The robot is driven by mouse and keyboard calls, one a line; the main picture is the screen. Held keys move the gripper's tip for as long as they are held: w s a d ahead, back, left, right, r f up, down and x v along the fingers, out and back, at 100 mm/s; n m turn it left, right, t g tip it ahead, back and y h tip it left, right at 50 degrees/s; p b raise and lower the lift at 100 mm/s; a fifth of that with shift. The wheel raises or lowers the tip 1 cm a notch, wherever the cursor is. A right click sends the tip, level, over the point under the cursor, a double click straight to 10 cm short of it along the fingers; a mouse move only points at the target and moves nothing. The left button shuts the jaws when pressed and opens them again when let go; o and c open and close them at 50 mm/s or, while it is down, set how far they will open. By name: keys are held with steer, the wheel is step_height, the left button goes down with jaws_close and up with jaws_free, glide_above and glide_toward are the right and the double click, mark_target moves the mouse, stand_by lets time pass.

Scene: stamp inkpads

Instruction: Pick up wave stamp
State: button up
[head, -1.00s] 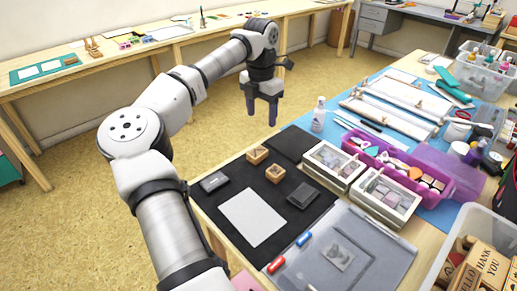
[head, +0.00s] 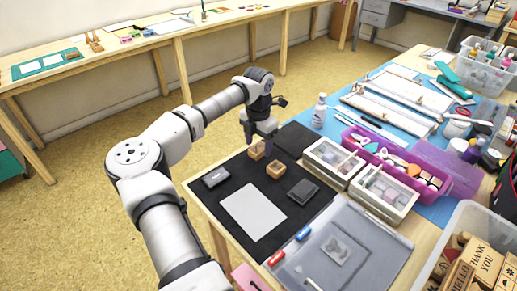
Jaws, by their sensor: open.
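Two small wooden stamps lie on the black mat (head: 228,179): one farther back (head: 257,151) and one nearer and to the right (head: 276,170). Their top designs are too small to read, so I cannot tell which is the wave stamp. My gripper (head: 259,138) is open and points down at the back edge of the mat. Its fingers are close to the farther stamp and partly overlap it in the picture. I cannot tell whether they touch it or stand around it. Nothing shows held in the fingers.
A dark inkpad (head: 216,177) lies left of the stamps and another (head: 303,191) lies right. White paper (head: 254,211) is in front. Two lidded boxes (head: 333,157) (head: 384,193) and a white bottle (head: 319,112) stand to the right. Open floor is left of the table.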

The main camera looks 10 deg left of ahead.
mark_target(259, 147)
steer(key=shift+f, duration=0.8)
steer(key=c, duration=1.1)
steer(key=shift+o, duration=0.2)
steer(key=shift+r, duration=0.2)
step_height(259, 147, up, 20)
steer(key=b, duration=0.1)
steer(key=shift+b, duration=0.35)
steer(key=shift+f, duration=0.1)
